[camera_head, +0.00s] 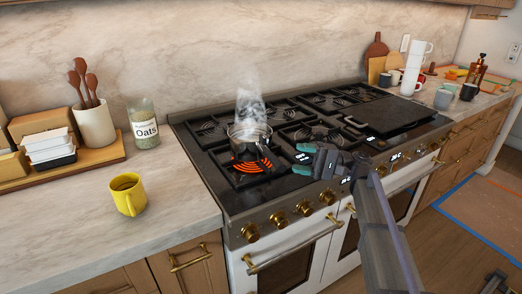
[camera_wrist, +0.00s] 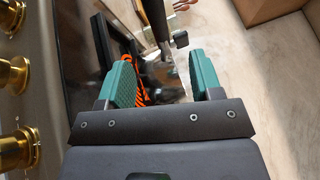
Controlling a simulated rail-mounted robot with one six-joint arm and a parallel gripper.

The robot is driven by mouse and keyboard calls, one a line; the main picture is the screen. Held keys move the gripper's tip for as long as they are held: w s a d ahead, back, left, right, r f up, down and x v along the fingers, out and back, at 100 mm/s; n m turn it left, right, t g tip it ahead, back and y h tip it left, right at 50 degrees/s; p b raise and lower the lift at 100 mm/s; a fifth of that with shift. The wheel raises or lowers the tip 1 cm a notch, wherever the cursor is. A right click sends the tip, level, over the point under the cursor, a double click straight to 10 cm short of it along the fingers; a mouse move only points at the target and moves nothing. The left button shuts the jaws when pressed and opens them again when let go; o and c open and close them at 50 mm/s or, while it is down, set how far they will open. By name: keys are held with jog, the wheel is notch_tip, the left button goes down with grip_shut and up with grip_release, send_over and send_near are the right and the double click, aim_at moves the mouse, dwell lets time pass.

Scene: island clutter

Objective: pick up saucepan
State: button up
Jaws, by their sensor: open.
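The steel saucepan (camera_head: 250,134) stands upright on the left front burner of the range, with steam rising from it. The burner glows orange below it. My gripper (camera_head: 304,159) is open, apart from the pan and to its right, with its teal fingers pointing left towards it. In the wrist view, the open fingers (camera_wrist: 163,75) have shiny metal and the orange burner glow between and beyond them. A dark bar shows further up there; I cannot tell whether it is the pan's handle. Nothing is held.
The black range top (camera_head: 310,125) has cast grates and a dark griddle (camera_head: 390,114) at right. Brass knobs (camera_head: 278,220) line its front. A yellow mug (camera_head: 128,194), an oats jar (camera_head: 143,124) and a utensil pot (camera_head: 95,125) stand on the left counter. White stacked cups (camera_head: 412,70) stand at right.

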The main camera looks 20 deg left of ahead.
aim_at(270, 154)
jog(key=p+x, duration=0.1)
jog(key=x, duration=0.8)
jog(key=shift+s+a, duration=0.1)
jog(key=shift+a, duration=0.15)
jog(key=shift+c, duration=0.3)
grip_shut()
